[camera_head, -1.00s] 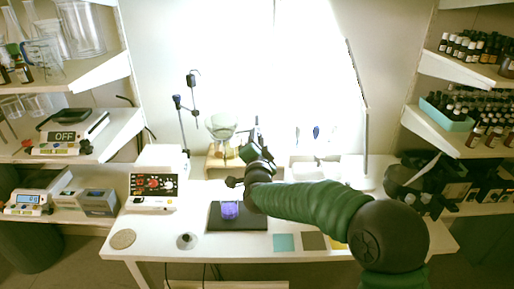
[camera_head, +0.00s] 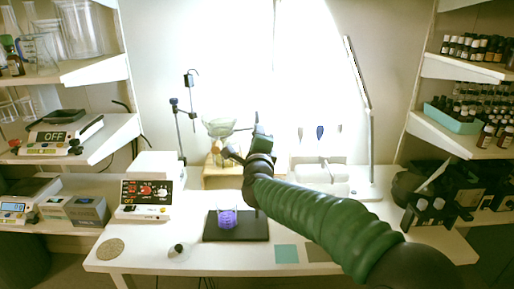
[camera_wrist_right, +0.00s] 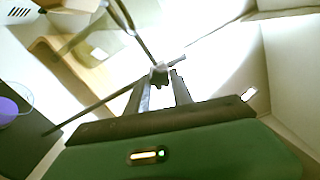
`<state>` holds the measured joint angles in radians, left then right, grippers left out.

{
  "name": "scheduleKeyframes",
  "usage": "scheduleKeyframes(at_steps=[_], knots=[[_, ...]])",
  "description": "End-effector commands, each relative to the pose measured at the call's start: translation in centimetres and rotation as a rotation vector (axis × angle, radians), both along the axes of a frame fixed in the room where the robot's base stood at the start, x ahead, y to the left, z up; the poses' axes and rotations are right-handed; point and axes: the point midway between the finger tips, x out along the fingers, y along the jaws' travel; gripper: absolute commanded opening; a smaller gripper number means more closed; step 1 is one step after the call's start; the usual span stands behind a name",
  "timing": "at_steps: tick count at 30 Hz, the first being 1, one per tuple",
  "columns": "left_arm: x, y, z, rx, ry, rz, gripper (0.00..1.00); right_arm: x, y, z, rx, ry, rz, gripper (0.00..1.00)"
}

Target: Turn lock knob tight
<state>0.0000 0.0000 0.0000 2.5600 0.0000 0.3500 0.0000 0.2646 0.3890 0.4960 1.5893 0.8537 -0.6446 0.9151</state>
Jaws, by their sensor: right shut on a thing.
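The lock knob (camera_wrist_right: 158,74) shows in the right wrist view as a small grey clamp piece on a thin dark rod (camera_wrist_right: 95,105). My right gripper (camera_wrist_right: 162,82) is shut on the knob, with its two dark fingers on either side of it. In the head view my right gripper (camera_head: 246,150) is up above the back of the black stand base (camera_head: 252,231), and the knob cannot be made out there. A beaker with purple contents (camera_head: 227,216) stands at the base; it also shows in the right wrist view (camera_wrist_right: 14,102). My left gripper is not in view.
A glass vessel (camera_head: 219,128) stands on a wooden stand (camera_head: 214,178) behind the gripper. A control box (camera_head: 145,192) is at left, a slim lamp-like pole (camera_head: 369,130) at right. Coloured squares (camera_head: 286,254) lie in front.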

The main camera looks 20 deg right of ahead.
Motion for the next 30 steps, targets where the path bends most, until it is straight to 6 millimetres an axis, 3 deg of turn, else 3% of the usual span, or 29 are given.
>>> scheduleKeyframes(at_steps=[1, 6, 30], knots=[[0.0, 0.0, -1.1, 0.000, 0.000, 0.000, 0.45, 0.0, -0.1, -0.5, 0.040, -0.015, -0.003, 0.00], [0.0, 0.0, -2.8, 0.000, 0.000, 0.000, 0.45, 0.0, -0.1, -0.5, 0.195, -0.058, -0.003, 0.00], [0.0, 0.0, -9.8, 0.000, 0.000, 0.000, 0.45, 0.1, 0.1, -0.6, 0.925, -0.267, -0.002, 0.00]])
